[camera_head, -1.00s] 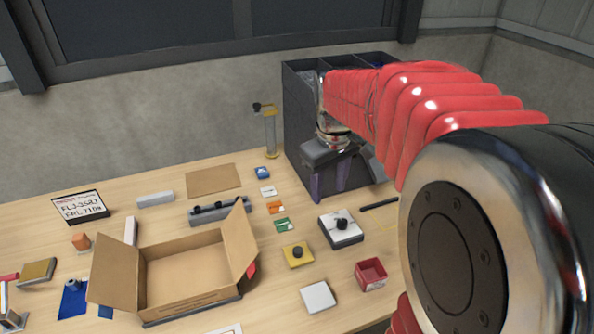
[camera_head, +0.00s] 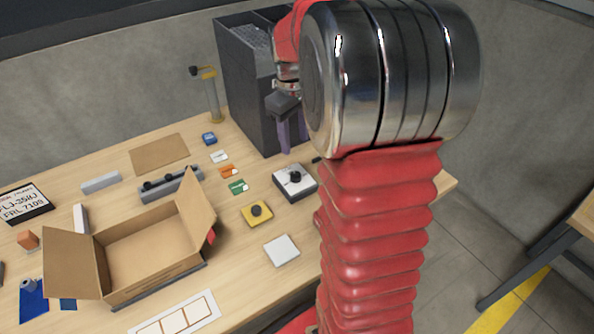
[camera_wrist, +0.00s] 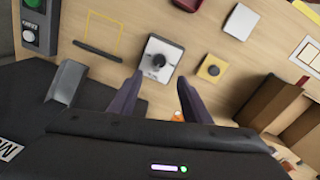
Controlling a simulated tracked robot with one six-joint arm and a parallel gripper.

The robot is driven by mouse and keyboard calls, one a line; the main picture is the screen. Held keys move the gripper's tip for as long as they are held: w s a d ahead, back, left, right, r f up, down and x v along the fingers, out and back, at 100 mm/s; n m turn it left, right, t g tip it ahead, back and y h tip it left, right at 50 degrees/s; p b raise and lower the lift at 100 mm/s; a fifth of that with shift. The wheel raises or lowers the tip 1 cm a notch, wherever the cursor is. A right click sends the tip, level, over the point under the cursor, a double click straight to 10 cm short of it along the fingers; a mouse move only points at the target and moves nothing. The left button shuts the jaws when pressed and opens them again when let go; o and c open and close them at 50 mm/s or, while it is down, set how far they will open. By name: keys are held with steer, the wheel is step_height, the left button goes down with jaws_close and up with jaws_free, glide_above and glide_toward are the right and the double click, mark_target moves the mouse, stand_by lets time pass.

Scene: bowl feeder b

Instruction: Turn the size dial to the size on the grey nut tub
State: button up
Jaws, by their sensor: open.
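A white square box with a black knob (camera_head: 295,177), which looks like the size dial, sits on the table below and in front of my gripper (camera_head: 292,145). The knob also shows in the wrist view (camera_wrist: 158,61), just beyond the gap between my fingertips (camera_wrist: 160,76). My gripper is open and empty, pointing down, with its fingers apart from the box. Small marks surround the knob but are too small to read. I cannot pick out a grey nut tub or its size label with certainty.
A yellow block with a black knob (camera_head: 256,211) and a white square plate (camera_head: 281,250) stand near the dial. An open cardboard box (camera_head: 120,290) is at left. A tall dark bin unit (camera_head: 245,85) stands behind my gripper. A red tub (camera_wrist: 187,4) shows in the wrist view.

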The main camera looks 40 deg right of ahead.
mark_target(297, 175)
steer(key=f, duration=1.3)
steer(key=shift+d+f, duration=0.1)
steer(key=shift+d, duration=0.15)
steer(key=shift+c, duration=0.2)
steer(key=c, duration=0.9)
steer(key=shift+d, duration=0.2)
steer(key=shift+c, duration=0.5)
steer(key=shift+a, duration=0.15)
